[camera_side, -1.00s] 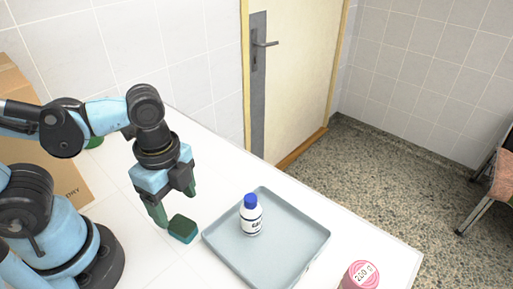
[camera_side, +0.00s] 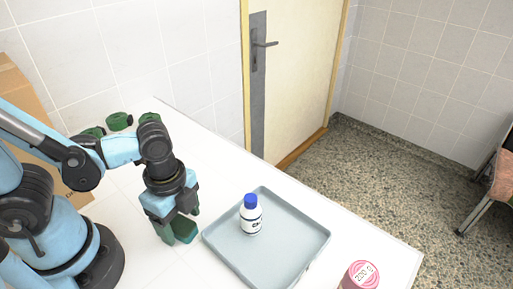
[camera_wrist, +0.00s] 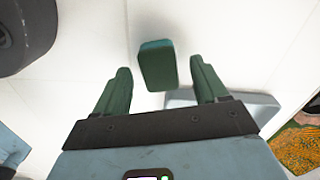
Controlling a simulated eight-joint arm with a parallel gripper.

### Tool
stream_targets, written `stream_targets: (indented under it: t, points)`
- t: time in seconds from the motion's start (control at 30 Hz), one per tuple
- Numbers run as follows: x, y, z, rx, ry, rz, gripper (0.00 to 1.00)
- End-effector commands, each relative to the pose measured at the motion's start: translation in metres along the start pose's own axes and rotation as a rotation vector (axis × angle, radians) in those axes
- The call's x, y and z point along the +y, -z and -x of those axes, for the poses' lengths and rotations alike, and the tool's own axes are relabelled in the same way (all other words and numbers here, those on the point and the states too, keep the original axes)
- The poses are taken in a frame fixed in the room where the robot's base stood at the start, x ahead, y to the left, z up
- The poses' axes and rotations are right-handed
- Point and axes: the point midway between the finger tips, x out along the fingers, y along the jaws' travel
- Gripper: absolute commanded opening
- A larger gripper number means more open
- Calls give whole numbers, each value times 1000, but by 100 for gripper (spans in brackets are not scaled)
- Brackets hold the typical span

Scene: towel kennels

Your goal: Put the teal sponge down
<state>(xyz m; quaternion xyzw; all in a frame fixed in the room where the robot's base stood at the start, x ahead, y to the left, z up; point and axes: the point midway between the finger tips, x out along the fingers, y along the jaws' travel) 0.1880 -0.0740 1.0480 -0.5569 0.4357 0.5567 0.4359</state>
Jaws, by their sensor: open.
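The teal sponge (camera_side: 186,229) is a small dark teal block on the white table, just left of the grey tray. In the wrist view the sponge (camera_wrist: 158,65) shows between and a little beyond my two green fingertips, with a gap on each side. My gripper (camera_side: 182,224) is open and low over the table at the sponge; it also shows in the wrist view (camera_wrist: 161,78). In the side view one finger partly hides the sponge.
A grey tray (camera_side: 300,262) lies right of the sponge, holding a white bottle with a blue cap (camera_side: 251,216). Green round objects (camera_side: 119,121) and a cardboard box (camera_side: 14,84) are at the back left.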

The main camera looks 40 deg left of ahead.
Motion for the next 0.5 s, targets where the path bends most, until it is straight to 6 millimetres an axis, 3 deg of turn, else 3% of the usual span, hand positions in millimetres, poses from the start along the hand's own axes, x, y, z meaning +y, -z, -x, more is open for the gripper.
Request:
stream_targets:
  t: [0.4, 0.5]
  points:
    - [0, 0, -6, 0, 0, 0, 72]
    - [0, 0, -6, 0, 0, 0, 60]
